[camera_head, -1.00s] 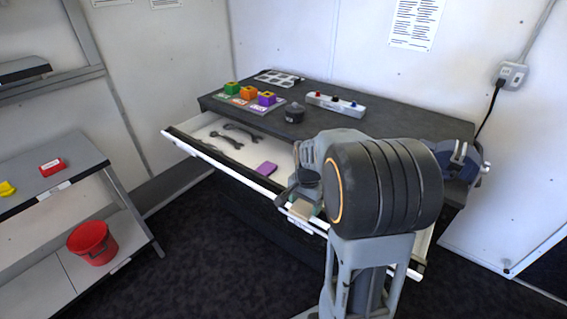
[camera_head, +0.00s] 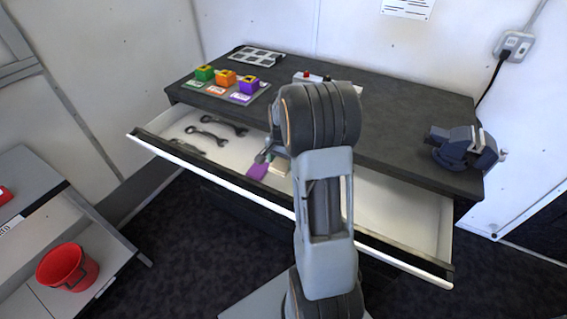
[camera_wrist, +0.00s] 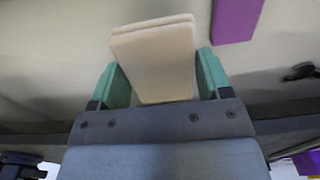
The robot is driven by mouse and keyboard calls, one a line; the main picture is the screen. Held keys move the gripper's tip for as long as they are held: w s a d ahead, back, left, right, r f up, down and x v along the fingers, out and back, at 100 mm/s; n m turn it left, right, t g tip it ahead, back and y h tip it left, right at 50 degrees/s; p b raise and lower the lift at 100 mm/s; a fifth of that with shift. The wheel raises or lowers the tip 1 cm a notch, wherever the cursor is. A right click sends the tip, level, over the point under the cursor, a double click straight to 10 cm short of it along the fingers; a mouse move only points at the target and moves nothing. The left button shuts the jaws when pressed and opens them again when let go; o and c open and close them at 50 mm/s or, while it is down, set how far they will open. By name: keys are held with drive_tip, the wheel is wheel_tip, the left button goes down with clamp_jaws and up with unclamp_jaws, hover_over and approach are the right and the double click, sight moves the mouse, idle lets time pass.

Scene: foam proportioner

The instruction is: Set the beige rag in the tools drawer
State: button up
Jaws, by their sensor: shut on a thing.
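The beige rag (camera_wrist: 154,58) is a pale folded block between the green fingers of my gripper (camera_wrist: 163,78) in the wrist view. My gripper is shut on it. In the head view a sliver of the rag (camera_head: 281,169) shows beside my arm, next to a purple cloth-like piece (camera_head: 258,171). The tools drawer (camera_head: 388,208) is pulled open under the dark bench top. The rag is over the drawer's pale inside; I cannot tell whether it touches the floor of it. My arm hides much of the gripper and the drawer's middle.
Dark wrenches (camera_head: 207,136) lie in the drawer's left part, and its right part looks bare. On the bench (camera_head: 395,125) stand coloured blocks (camera_head: 226,78) at the left and a blue vise (camera_head: 464,147) at the right. A red bucket (camera_head: 67,267) stands on a low shelf at left.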

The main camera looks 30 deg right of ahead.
drive_tip(key=w+d+f, duration=0.1)
drive_tip(key=f, duration=0.1)
drive_tip(key=w+d+f, duration=0.1)
drive_tip(key=w+f, duration=0.1)
drive_tip(key=w+d+f, duration=0.1)
drive_tip(key=d+f, duration=0.1)
drive_tip(key=shift+w+d+f+p, duration=0.1)
drive_tip(key=shift+w+f+p, duration=0.1)
drive_tip(key=shift+w+p, duration=0.2)
drive_tip(key=shift+w+d+f, duration=0.1)
drive_tip(key=shift+f, duration=1.55)
drive_tip(key=shift+f, duration=0.2)
drive_tip(key=o, duration=0.6)
drive_tip(key=shift+r, duration=0.15)
